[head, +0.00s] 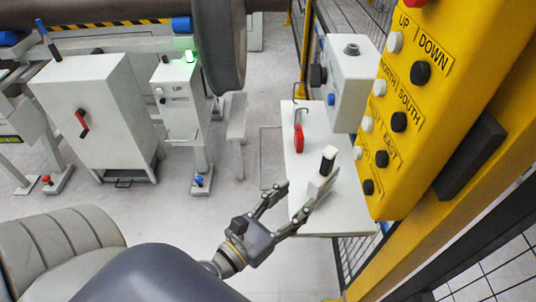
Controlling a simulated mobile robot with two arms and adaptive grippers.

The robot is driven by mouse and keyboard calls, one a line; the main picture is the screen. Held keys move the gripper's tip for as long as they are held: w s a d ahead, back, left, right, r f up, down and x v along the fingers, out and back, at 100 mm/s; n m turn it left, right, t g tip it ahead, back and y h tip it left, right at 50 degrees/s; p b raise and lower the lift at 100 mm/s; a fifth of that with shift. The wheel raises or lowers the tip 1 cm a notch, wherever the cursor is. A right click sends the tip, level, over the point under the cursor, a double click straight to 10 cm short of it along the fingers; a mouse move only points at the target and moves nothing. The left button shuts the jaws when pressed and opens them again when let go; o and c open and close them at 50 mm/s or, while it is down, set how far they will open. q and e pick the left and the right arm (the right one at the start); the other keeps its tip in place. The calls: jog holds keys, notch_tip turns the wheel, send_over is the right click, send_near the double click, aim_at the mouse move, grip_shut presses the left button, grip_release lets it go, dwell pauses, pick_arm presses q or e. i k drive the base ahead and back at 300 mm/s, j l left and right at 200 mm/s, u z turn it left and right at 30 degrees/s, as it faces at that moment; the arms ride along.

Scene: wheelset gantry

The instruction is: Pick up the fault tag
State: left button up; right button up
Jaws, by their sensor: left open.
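A small red tag-like piece (299,139), which looks like the fault tag, is at the middle of the white shelf (318,130), next to a thin bent metal hook. My left gripper (297,196) is open at the shelf's near left edge, with its fingers spread. It is nearer to me than the red piece and apart from it. A black-topped object with a light body (328,160) stands on the shelf close to the gripper's right finger; I cannot tell whether they touch. My right gripper is not in view.
A grey control box (350,80) stands at the shelf's right side. A yellow button panel (425,95) rises at the right. White cabinets (90,110) and a large roller stand at the left. Open floor (250,130) lies left of the shelf.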

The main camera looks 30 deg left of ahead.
aim_at(299, 136)
jog(key=j+z, duration=0.35)
jog(key=j, duration=0.15)
jog(key=k+j+z, duration=0.1)
jog(key=j+z, duration=0.3)
jog(key=j, duration=0.15)
jog(key=k+j+z, duration=0.15)
jog(key=j+z, duration=0.2)
jog(key=j, duration=0.15)
